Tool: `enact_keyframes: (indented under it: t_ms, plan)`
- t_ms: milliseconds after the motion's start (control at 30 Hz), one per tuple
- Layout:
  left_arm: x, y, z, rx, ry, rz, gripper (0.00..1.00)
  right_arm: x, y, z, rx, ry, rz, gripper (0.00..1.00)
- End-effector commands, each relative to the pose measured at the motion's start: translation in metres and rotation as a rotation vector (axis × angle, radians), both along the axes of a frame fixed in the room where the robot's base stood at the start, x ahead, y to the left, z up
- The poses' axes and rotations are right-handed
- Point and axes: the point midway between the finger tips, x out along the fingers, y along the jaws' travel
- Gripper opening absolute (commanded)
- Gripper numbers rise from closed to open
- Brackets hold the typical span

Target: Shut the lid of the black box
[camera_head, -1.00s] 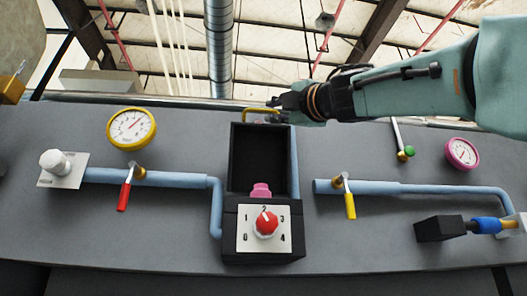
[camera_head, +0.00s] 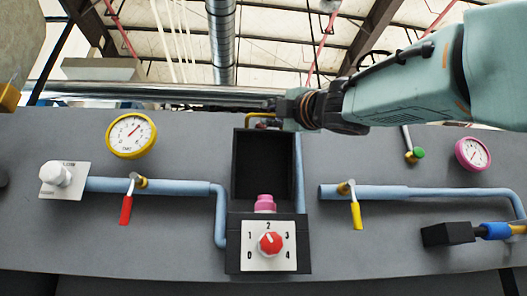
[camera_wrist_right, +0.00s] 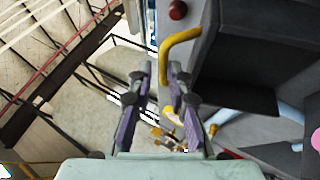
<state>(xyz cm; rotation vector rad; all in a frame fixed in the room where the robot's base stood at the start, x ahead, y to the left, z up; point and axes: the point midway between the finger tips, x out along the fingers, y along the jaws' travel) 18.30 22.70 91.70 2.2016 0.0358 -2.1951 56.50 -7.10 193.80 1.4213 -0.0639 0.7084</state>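The black box (camera_head: 233,228) stands in the middle of the panel in the head view. Its lid (camera_head: 262,160) is open and stands up at the back, with a yellow handle (camera_head: 256,117) at its top edge. A pink button (camera_head: 265,203) shows at the lid's foot. My right gripper (camera_head: 277,109) is at the handle's right side. In the right wrist view the fingers of my right gripper (camera_wrist_right: 160,78) are apart, and one end of the yellow handle (camera_wrist_right: 181,42) reaches between their tips. I cannot tell whether they touch it. My left gripper is out of view.
A knob plate with a red dial (camera_head: 270,244) is on the box front. Blue pipes with a red lever (camera_head: 126,210) and a yellow lever (camera_head: 356,215) flank the box. A yellow gauge (camera_head: 131,135) is left, a pink gauge (camera_head: 473,154) right.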

Motion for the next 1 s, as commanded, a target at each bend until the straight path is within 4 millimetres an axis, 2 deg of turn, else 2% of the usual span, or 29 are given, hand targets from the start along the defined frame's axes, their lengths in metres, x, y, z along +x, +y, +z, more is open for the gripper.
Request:
enact_keyframes:
  t_ms: [100, 333, 1000]
  plan:
    - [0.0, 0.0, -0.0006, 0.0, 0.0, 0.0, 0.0, 0.0003, 0.0003, -0.0011, 0.0, 0.001, 0.0, 0.18]
    - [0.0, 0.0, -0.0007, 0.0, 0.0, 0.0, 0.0, 0.0008, 0.0002, -0.0016, -0.001, 0.002, 0.0, 0.0]
    - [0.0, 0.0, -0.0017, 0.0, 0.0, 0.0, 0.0, 0.0003, -0.0003, -0.0017, 0.0, 0.0, -0.001, 0.0]
